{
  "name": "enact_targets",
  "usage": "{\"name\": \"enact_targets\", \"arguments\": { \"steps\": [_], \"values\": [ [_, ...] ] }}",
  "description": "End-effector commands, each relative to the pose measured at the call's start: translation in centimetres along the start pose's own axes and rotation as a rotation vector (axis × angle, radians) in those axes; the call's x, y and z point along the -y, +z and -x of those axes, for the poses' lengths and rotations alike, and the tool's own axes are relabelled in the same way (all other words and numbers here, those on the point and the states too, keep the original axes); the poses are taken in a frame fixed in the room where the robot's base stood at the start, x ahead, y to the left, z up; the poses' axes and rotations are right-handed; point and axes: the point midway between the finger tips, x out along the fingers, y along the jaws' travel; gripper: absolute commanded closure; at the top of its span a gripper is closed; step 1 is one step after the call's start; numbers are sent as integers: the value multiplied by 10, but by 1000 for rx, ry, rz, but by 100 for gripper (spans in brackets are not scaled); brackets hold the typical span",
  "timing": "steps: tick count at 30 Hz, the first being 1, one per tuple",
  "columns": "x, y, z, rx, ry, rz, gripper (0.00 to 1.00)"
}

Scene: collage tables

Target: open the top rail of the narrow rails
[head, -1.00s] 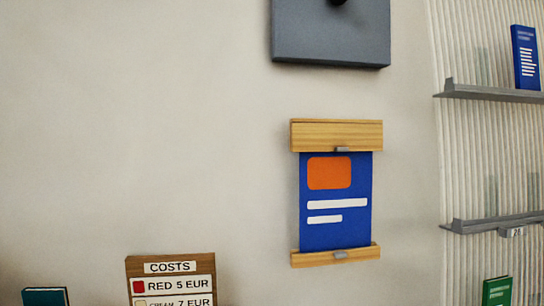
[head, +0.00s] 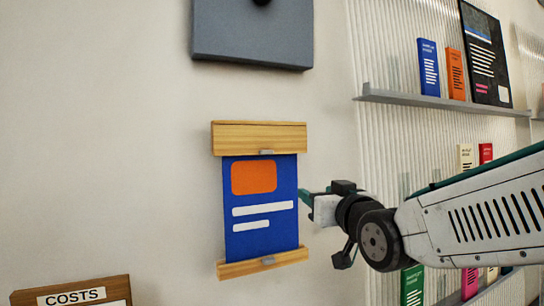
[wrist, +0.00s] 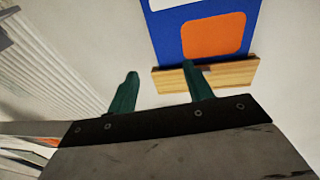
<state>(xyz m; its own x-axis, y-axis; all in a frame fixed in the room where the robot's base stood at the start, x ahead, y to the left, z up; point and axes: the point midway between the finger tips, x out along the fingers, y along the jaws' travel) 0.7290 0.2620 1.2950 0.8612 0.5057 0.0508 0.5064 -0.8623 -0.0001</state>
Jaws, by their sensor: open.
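The narrow rails are two wooden bars on the wall holding a blue poster (head: 285,178) with an orange patch. The top rail (head: 258,137) has a small grey tab (head: 266,152) at its lower edge; the bottom rail (head: 240,267) has a similar tab. My gripper (head: 304,194) is at the poster's right edge, below the top rail. In the wrist view, which shows the poster inverted, the top rail (wrist: 238,73) is partly hidden by one green finger. My gripper (wrist: 160,70) is open there with nothing between its fingers. I cannot tell whether it touches the poster.
A grey panel (head: 250,35) with a dark knob is on the wall above. Grey shelves (head: 440,101) with several booklets stand at the right, behind my arm. A wooden costs sign (head: 70,295) is at the lower left. The wall left of the rails is bare.

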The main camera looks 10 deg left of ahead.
Motion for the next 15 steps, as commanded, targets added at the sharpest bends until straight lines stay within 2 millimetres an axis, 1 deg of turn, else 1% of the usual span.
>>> {"name": "enact_targets", "arguments": {
  "steps": [1,3,6,9,11,15],
  "values": [
    [20,-8,-12,-75,-35,-3,49],
    [39,-22,-21,-176,-68,-9,49],
    [57,-36,-27,-276,-99,-19,49],
    [66,-43,-30,-328,-113,-25,49],
    [68,-46,-34,-340,-115,-26,49],
    [69,-52,-52,-344,-114,-26,49]
  ]
}}
